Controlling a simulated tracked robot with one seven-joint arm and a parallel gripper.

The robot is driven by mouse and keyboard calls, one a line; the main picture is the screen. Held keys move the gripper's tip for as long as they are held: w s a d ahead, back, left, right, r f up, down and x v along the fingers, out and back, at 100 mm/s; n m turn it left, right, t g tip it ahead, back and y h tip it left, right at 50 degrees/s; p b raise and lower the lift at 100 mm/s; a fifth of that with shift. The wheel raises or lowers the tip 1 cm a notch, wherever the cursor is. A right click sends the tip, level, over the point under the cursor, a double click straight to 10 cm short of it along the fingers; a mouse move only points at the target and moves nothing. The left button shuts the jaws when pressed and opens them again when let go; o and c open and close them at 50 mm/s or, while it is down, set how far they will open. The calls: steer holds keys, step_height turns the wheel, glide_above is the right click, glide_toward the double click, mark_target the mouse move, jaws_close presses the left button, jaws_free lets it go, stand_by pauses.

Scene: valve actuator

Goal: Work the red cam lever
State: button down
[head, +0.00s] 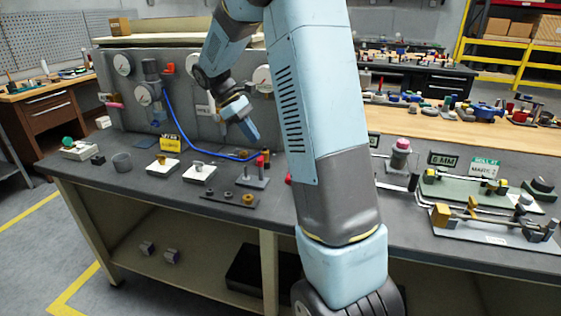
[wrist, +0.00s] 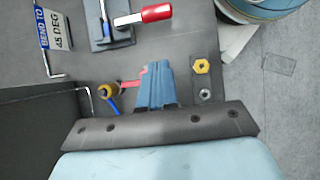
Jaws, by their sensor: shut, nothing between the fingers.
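In the wrist view, a short red lever (wrist: 130,84) sticks out from a round brass fitting (wrist: 107,89). Its end meets the outline of my gripper (wrist: 155,68), and I cannot tell whether they touch. A blue hose (wrist: 112,105) leaves the fitting. My gripper's blue fingers are together and hold nothing. In the head view, my gripper (head: 253,137) points down over the bench, above the end of the blue hose (head: 208,150). The fitting is not clear there.
A clamp-like stand with a red handle (wrist: 155,13) stands nearby; its base (head: 252,179) shows in the head view. A dark strip (head: 218,200) with nuts lies in front. Bare bench lies left of the strip.

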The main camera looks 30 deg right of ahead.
steer(key=shift+s+d+r+x, duration=0.2)
steer(key=shift+x, duration=2)
steer(key=shift+s+d+r+x, duration=0.15)
steer(key=shift+s+d+x, duration=0.05)
steer(key=shift+x, duration=2.05)
steer(key=shift+s+d+r+x, duration=0.2)
steer(key=shift+x, duration=2)
steer(key=shift+s+d+f+n, duration=0.2)
steer(key=shift+s+d+n, duration=0.15)
steer(key=shift+s, duration=0.15)
